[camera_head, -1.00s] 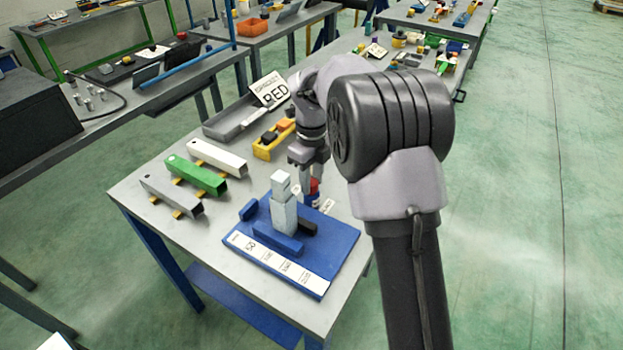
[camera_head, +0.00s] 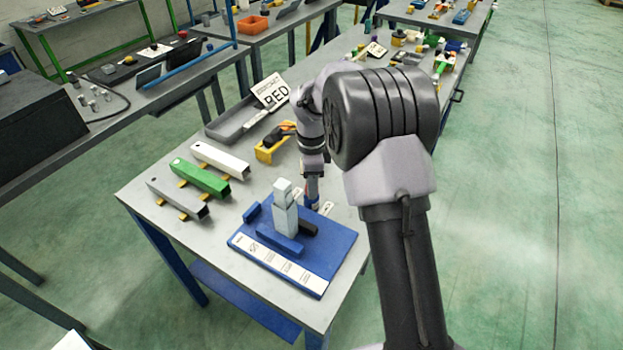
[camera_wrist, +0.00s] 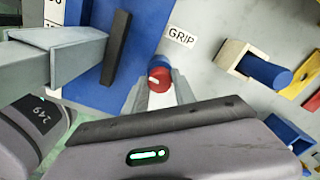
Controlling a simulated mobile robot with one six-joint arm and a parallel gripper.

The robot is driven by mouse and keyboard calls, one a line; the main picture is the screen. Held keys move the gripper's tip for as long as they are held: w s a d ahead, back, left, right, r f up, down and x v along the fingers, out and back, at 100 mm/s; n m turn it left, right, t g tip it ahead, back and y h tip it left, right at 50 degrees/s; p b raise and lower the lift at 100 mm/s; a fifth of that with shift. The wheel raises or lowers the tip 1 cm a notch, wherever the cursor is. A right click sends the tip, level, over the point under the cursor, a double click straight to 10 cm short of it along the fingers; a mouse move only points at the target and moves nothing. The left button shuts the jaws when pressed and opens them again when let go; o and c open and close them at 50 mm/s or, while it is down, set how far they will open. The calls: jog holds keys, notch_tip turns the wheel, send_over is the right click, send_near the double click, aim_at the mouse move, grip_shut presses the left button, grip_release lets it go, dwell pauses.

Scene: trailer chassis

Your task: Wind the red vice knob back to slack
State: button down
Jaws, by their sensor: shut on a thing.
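The red vice knob (camera_wrist: 159,77) shows in the wrist view with a white mark on its face. A blue part shows just behind it. My gripper (camera_wrist: 160,88) is shut on the knob, with one finger on each side of it. In the head view my gripper (camera_head: 312,196) points down at the back edge of the blue vice base (camera_head: 335,245), and the knob is mostly hidden there. On the base stand a pale grey upright block (camera_head: 285,213), a blue jaw bar (camera_head: 279,237) and a black bar (camera_head: 308,228).
A "GRIP" label (camera_wrist: 181,37) lies beside the knob. Grey, green (camera_head: 199,177) and white (camera_head: 220,160) square tubes lie on yellow supports to the left. A yellow holder (camera_head: 270,151) and a grey tray (camera_head: 238,123) with a "RED" sign (camera_head: 270,91) stand behind.

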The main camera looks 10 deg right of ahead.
jog(key=n+p, duration=0.2)
jog(key=n, duration=0.2)
jog(key=shift+r+n, duration=0.15)
jog(key=shift+n, duration=0.15)
jog(key=n+p, duration=0.2)
jog(key=n, duration=0.3)
jog(key=shift+p, duration=0.4)
jog(key=n+p, duration=0.2)
jog(key=n, duration=0.3)
jog(key=n+p, duration=0.1)
jog(key=n, duration=0.3)
jog(key=shift+n+p, duration=0.3)
jog(key=shift+n, duration=0.1)
jog(key=c, duration=1)
grip_release()
